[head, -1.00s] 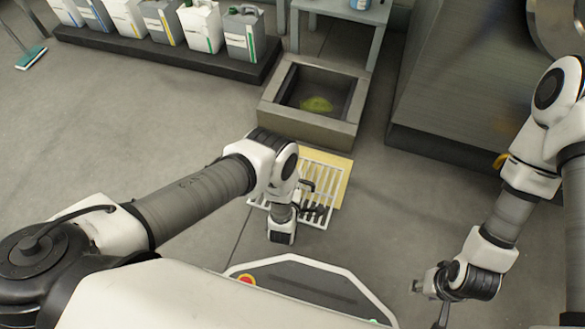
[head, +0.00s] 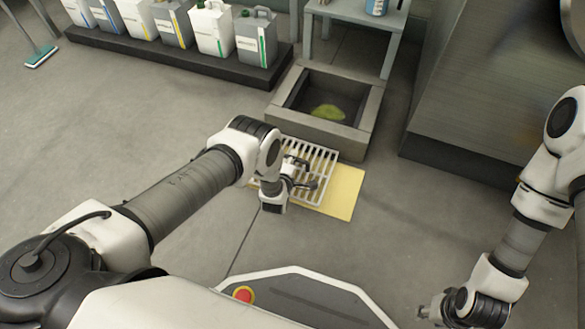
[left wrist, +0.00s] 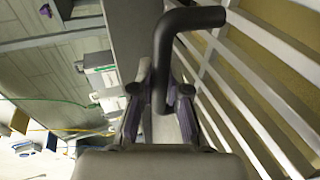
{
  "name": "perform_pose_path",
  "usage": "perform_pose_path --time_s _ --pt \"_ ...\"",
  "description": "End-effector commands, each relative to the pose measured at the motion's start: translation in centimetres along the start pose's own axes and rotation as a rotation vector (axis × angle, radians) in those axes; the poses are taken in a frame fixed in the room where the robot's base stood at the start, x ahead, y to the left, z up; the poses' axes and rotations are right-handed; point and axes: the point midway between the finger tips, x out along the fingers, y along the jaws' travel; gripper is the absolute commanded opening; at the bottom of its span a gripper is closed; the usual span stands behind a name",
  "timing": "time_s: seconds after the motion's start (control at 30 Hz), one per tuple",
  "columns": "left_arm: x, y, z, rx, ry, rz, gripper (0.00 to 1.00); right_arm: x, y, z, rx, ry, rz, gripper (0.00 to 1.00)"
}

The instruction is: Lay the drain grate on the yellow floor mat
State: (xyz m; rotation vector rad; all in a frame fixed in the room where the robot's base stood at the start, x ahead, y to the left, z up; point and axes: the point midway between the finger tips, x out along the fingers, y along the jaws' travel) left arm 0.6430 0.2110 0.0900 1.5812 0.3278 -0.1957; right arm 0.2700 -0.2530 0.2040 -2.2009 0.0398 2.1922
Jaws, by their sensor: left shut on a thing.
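The white drain grate (head: 318,158) with parallel bars hangs from my left gripper (head: 299,176), which is shut on its dark bent handle. In the left wrist view the handle (left wrist: 196,17) runs down between the fingers (left wrist: 160,105), and the grate bars (left wrist: 255,90) are at the right, with yellow behind them. The yellow floor mat (head: 345,192) lies on the floor. The grate overlaps its left part in the head view; the gap between them cannot be told. My right gripper (head: 430,311) is low at the right, apart from both; its jaw state is unclear.
An open square basin (head: 347,138) with something yellow-green inside stands just behind the grate. A grey table (head: 340,22) is behind it. Several jugs (head: 210,30) stand on a dark low platform at the back left. A large metal unit (head: 470,90) is at the right.

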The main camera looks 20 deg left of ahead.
Motion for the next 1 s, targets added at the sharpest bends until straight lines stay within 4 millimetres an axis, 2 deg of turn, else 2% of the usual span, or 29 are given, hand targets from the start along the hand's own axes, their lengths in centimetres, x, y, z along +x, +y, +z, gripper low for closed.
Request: perform_pose_path --time_s 0.03,0.07,0.47,0.5,0.53,0.57,0.9,1.0 --pt "0.4 -2.6 0.3 0.001 -0.004 -0.01 0.0 1.9 0.0 0.0 0.002 0.001 0.0 0.4" --pt "0.5 -3.1 0.3 0.001 -0.004 -0.01 0.0 2.3 0.1 0.0 0.003 0.001 0.0 0.4" --pt "0.7 -3.4 0.3 0.001 -0.003 -0.009 0.0 2.5 0.1 -0.1 0.005 0.003 0.001 0.4" --pt "0.6 -3.4 0.3 0.002 -0.003 -0.011 0.25 2.3 0.1 -0.1 0.005 0.003 0.001 0.4" --pt "0.6 -3.3 0.3 0.002 -0.003 -0.011 0.36 2.3 0.1 -0.1 0.005 0.003 0.001 0.4" --pt "0.6 -3.3 0.3 0.002 -0.003 -0.011 0.4 2.3 0.1 -0.1 0.005 0.003 0.001 0.4" --pt "0.4 -2.8 0.3 0.001 -0.004 -0.011 0.4 1.8 0.1 -0.1 0.005 0.002 0.0 0.4" --pt "-1.1 -2.7 0.3 0.002 -0.004 -0.015 0.4 0.7 0.0 0.0 0.003 0.001 0.0 0.4"
